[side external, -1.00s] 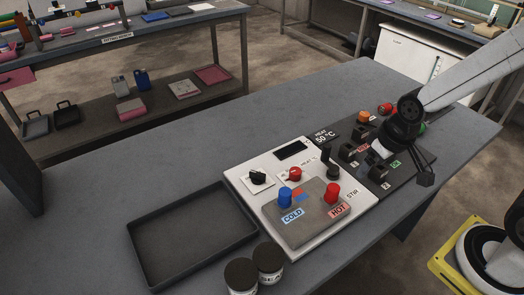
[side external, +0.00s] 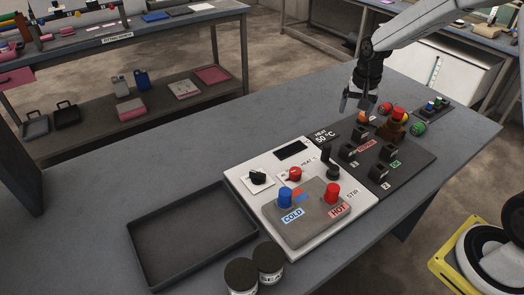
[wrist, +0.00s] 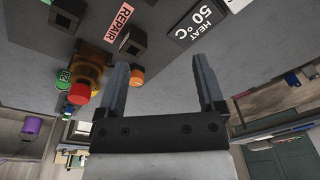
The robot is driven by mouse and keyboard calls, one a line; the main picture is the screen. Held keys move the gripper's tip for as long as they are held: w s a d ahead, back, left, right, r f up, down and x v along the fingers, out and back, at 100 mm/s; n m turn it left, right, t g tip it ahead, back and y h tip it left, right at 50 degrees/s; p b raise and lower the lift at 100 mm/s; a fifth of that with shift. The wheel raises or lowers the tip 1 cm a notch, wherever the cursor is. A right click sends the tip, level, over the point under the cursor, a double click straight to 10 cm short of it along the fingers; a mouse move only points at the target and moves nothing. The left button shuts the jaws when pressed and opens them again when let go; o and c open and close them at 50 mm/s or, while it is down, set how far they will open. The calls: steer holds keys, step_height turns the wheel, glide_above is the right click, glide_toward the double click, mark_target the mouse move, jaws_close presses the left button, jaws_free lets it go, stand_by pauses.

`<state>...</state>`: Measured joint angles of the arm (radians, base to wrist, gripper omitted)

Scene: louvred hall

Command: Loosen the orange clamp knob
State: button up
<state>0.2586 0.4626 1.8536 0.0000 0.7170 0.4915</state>
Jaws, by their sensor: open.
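The orange knob (side external: 362,117) sits on the dark panel, near its far left edge. In the wrist view the orange knob (wrist: 137,77) shows just right of my left-hand finger, partly overlapped by it. My gripper (side external: 357,104) is open and empty, fingers pointing down. It is above and slightly left of the orange knob, apart from it as far as I can tell. In the wrist view both fingers of my gripper (wrist: 160,72) are spread, with only grey surface between them and the knob near the left one.
A brownish-orange block with a red top (wrist: 80,93) stands close by the orange knob. Black switches (side external: 348,151) and a green button (side external: 418,129) share the panel. The white heater unit (side external: 318,235) and dark tray (side external: 180,270) lie nearer; the table left of my gripper is clear.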

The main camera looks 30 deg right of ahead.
steer(key=w+d+m, duration=0.2)
steer(key=d, duration=0.2)
steer(key=w+d+f+m, duration=0.1)
steer(key=w+d+m, duration=0.1)
steer(key=d, duration=0.3)
steer(key=w+d+f+m+g, duration=0.1)
steer(key=w+d+m, duration=0.1)
steer(key=d, duration=0.3)
steer(key=shift+f+m, duration=0.25)
steer(key=shift+m, duration=0.25)
steer(key=shift+w+d+f+m, duration=0.1)
steer(key=shift+d+m, duration=0.2)
steer(key=shift+d, duration=0.25)
steer(key=shift+f, duration=0.1)
steer(key=shift+f, duration=3.8)
jaws_close()
